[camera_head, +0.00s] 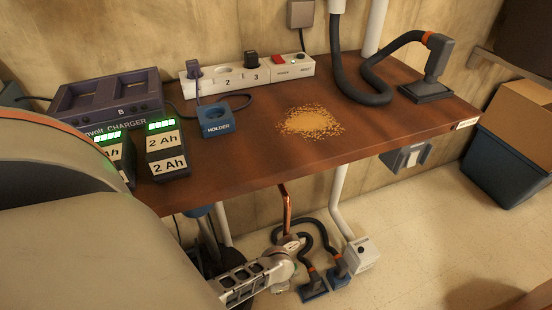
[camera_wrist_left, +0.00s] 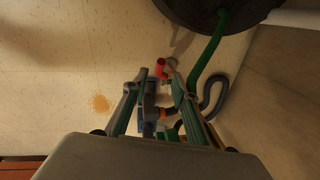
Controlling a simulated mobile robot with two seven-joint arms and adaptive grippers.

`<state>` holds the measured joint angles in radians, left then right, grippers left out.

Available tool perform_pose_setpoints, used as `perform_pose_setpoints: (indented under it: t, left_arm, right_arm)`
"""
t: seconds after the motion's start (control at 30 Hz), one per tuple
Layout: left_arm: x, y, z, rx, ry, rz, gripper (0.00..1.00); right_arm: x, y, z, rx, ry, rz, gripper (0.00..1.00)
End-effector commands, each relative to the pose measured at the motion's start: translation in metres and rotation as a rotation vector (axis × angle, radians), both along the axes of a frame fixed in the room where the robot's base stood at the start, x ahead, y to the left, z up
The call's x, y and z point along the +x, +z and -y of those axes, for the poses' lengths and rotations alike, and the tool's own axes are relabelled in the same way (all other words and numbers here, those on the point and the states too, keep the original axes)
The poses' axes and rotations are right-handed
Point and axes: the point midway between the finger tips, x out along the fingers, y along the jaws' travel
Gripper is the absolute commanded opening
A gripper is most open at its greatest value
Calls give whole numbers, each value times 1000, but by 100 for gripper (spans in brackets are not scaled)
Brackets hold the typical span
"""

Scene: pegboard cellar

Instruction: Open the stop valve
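I cannot clearly make out the stop valve. A copper pipe (camera_head: 287,205) drops below the table's front edge, and its lower end is crowded by pale grey jointed parts and dark hoses. In the left wrist view, a small red part (camera_wrist_left: 160,68) shows just beyond my left gripper (camera_wrist_left: 160,80). I cannot tell whether it belongs to the valve. The left gripper's two fingers are apart with nothing clearly held between them. In the head view my grey arm covers the lower left. My right gripper is not seen.
The wooden table (camera_head: 380,135) holds a charger (camera_head: 108,98), two battery packs, a blue holder (camera_head: 215,120), a power strip (camera_head: 283,68) and sawdust (camera_head: 311,122). Blue hose nozzles (camera_head: 313,290) and a white box (camera_head: 362,253) sit below.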

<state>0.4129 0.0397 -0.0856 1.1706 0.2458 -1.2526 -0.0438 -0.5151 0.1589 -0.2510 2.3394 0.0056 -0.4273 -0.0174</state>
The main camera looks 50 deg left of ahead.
Motion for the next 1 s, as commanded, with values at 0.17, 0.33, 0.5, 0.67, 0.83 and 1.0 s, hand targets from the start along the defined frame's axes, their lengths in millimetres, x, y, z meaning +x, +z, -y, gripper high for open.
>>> perform_pose_setpoints:
  t: [0.17,0.33,0.5,0.67,0.83,1.0]
  left_arm:
    - [-2,26,4,-2,1,2,28]
    - [-4,48,7,-1,1,2,28]
    - [-5,62,8,-1,1,2,28]
    - [-6,65,8,0,0,0,28]
    - [-6,65,8,0,0,0,28]
    - [-6,67,8,-2,4,24,28]
  right_arm:
    - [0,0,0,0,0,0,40]
    - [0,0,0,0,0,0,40]
    - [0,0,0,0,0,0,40]
    - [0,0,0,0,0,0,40]
    - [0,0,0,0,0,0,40]
    - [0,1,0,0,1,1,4]
